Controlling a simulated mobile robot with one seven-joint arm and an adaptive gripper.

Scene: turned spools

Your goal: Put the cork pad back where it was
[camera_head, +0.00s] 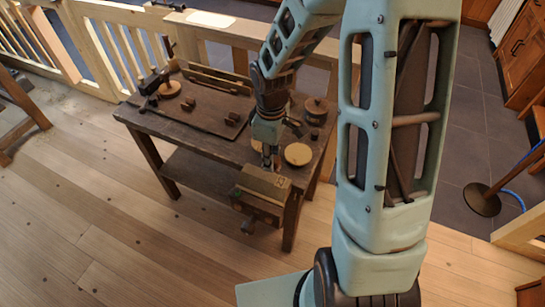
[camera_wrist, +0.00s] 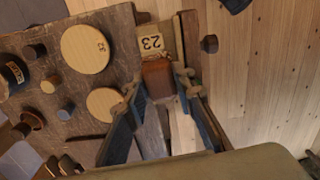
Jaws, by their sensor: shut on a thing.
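My gripper (camera_wrist: 158,86) is over the near right end of the workbench, beside the wooden vise (camera_head: 262,191). It also shows in the head view (camera_head: 268,158), small and partly unclear. In the wrist view a reddish-brown block (camera_wrist: 157,77) sits between the fingertips; it seems to be the cork pad, and the jaws are shut on it. Just beyond it is the pale vise part marked 23 (camera_wrist: 151,43). A pale round disc (camera_wrist: 104,104) lies beside the left finger, and another disc, marked 32 (camera_wrist: 86,49), lies farther off.
A wooden railing (camera_head: 120,45) stands behind. The plank floor in front is clear.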

